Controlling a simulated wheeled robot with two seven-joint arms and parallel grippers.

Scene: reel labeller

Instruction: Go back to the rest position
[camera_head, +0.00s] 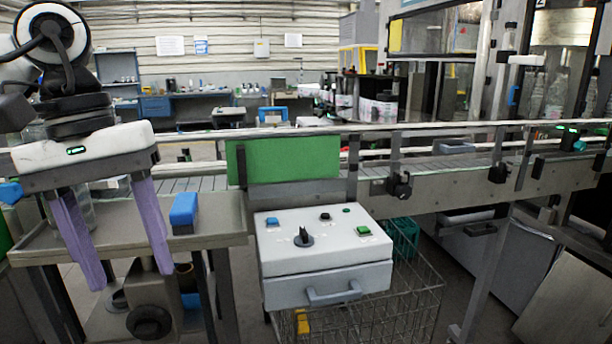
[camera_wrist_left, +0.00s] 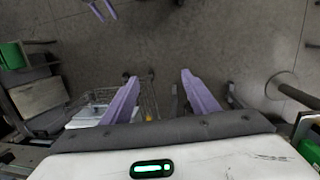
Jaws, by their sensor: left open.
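My left gripper (camera_head: 130,277) hangs at the left of the head view, with its two purple fingers pointing down and spread apart. Nothing shows between them. It is in front of the grey side table, left of the white control box (camera_head: 325,246). In the left wrist view the open fingers (camera_wrist_left: 160,75) show grey floor between them. A small pair of purple fingertips (camera_wrist_left: 103,9) shows at the top edge of that view, apparently my right gripper; its opening is too small to judge.
A grey side table (camera_head: 222,212) holds a blue block (camera_head: 184,211). A green panel (camera_head: 285,160) stands before the conveyor (camera_head: 455,165). A wire basket (camera_head: 415,300) is below the control box. Open floor (camera_wrist_left: 225,35) shows in the wrist view.

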